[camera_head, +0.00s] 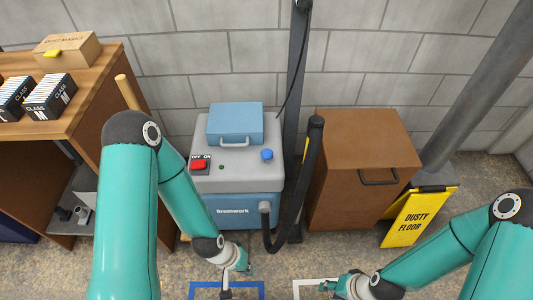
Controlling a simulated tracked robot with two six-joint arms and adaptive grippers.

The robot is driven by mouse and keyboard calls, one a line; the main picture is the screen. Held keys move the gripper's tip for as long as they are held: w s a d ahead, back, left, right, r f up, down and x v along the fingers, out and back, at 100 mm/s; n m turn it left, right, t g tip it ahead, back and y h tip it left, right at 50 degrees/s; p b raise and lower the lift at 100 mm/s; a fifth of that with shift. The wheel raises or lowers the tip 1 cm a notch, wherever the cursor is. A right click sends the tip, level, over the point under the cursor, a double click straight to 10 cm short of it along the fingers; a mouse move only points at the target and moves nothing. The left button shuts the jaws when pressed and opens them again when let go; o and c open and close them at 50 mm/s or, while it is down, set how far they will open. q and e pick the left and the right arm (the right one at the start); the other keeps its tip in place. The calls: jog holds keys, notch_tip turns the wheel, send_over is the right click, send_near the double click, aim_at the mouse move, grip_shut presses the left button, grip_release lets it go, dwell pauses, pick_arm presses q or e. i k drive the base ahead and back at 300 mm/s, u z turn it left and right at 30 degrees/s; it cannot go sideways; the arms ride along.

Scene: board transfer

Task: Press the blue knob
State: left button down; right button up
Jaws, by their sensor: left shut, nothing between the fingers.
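The blue knob (267,155) is a small round button on the right of the grey top of a machine (237,183). Nothing covers it. A red switch (199,165) marked OFF and ON sits on the left of the same top. My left gripper (240,270) is shut and empty, in front of the machine and apart from the knob, over the floor. My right gripper (333,286) is lower right, away from the machine; it is too small to tell whether it is open.
A light-blue lid with a handle (235,124) is behind the knob. A black hose (306,185) and dark post (294,100) stand right of the machine. A brown cabinet (362,190) and yellow sign (416,217) are further right. A wooden shelf (100,85) is left.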

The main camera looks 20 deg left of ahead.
aim_at(266, 154)
jog(key=k, duration=1.3)
jog(key=z, duration=0.25)
jog(key=i, duration=0.55)
jog(key=z, duration=0.6)
jog(key=i, duration=1.45)
jog(key=u, duration=0.95)
